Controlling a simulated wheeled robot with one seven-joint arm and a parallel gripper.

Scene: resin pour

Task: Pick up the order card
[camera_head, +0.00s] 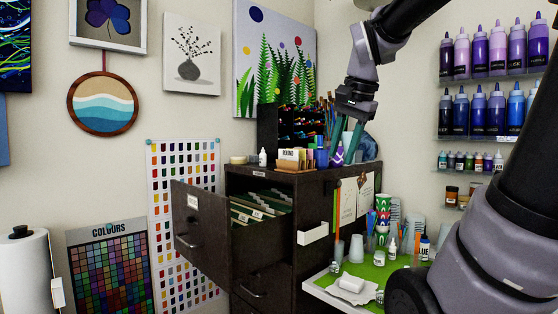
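I cannot tell for certain which item is the order card. Two pale papers with small writing hang on the right side of the dark filing cabinet (280,180): a left sheet (347,203) and a right sheet (366,194). A small wooden card box (291,163) with pale cards stands on the cabinet top. The cabinet's top drawer (198,222) is pulled out and holds several hanging files (258,207). My gripper (344,150) points down over the right part of the cabinet top.
A black marker rack (283,130), bottles and brushes crowd the cabinet top. The open drawer juts out to the left. A green-topped work surface (372,272) with cups and bottles stands at the lower right. Shelves of paint bottles (492,80) line the right wall.

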